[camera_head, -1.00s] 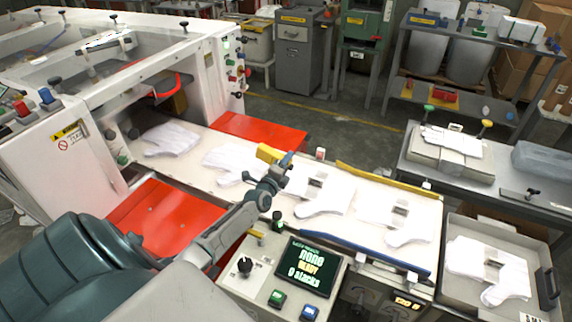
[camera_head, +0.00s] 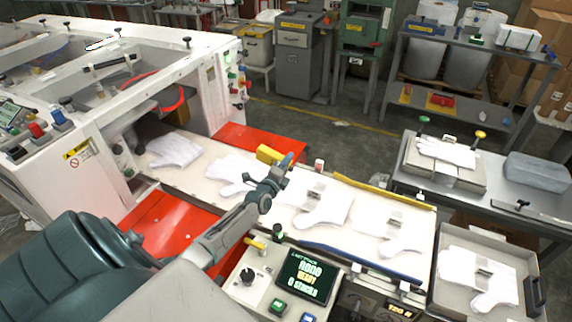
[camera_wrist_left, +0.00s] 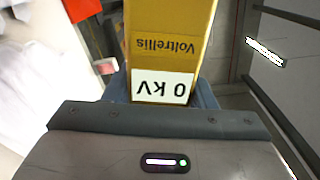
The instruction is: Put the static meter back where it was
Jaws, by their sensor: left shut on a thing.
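The static meter (camera_head: 269,154) is a yellow box held by my left gripper (camera_head: 280,164) above the far side of the white conveyor. In the left wrist view the meter (camera_wrist_left: 170,50) fills the top middle, with a "Voltrellis" label and a white "0 kV" display, both upside down. The blue fingers of my left gripper (camera_wrist_left: 165,97) are shut on it. The meter's far end is cut off by the frame. My right gripper is not in view.
White gloves (camera_head: 320,203) lie along the conveyor (camera_head: 345,240), some with small clips. Red plates (camera_head: 245,141) flank it. A yellow rail (camera_head: 385,190) and a blue rail (camera_head: 350,262) edge it. A control panel (camera_head: 300,275) stands in front; a grey tray (camera_head: 480,232) of gloves stands right.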

